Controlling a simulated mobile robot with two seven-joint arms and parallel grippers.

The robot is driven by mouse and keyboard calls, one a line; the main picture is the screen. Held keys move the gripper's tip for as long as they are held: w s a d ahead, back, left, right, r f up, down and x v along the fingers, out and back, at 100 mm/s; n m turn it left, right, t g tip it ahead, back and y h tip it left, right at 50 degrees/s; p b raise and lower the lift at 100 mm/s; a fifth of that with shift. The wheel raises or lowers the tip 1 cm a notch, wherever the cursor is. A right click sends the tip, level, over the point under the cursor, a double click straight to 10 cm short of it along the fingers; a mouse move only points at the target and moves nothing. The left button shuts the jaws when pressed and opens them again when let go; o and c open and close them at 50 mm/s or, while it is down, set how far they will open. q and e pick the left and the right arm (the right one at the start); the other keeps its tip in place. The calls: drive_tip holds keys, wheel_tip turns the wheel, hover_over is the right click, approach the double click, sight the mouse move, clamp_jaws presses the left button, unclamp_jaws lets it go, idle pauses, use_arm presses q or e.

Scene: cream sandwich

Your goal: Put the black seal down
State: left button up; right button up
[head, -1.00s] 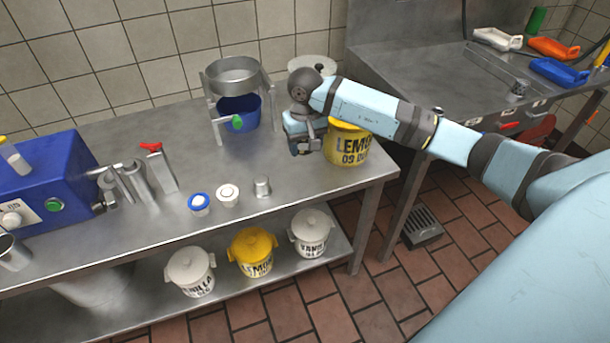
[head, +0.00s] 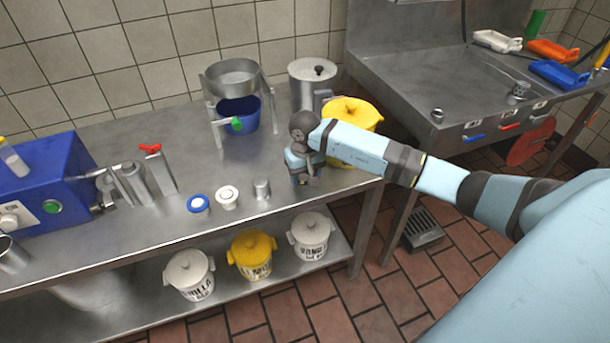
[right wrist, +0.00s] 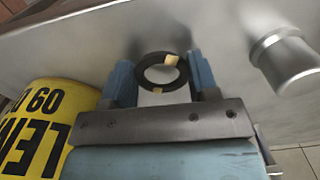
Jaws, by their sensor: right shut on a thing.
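My right gripper (head: 302,179) is low over the right part of the steel bench (head: 325,195), in front of the yellow lemon tub (head: 352,112). In the right wrist view its two blue fingers (right wrist: 162,80) are shut on the black seal (right wrist: 140,76), a dark ring with yellow patches. The seal is held between the fingertips over bare metal; I cannot tell whether it touches the bench. In the head view the seal cannot be made out. My left gripper is not in view.
A steel pot (head: 308,85) and a blue bucket (head: 238,113) under a stand are behind. The sink (head: 450,75) is right.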

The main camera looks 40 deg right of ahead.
use_arm(q)
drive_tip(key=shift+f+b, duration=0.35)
drive_tip(key=shift+b, duration=0.25)
use_arm(e)
drive_tip(key=shift+f, duration=0.6)
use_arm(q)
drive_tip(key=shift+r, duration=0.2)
use_arm(e)
drive_tip(key=o, duration=1)
drive_tip(key=shift+c, duration=0.2)
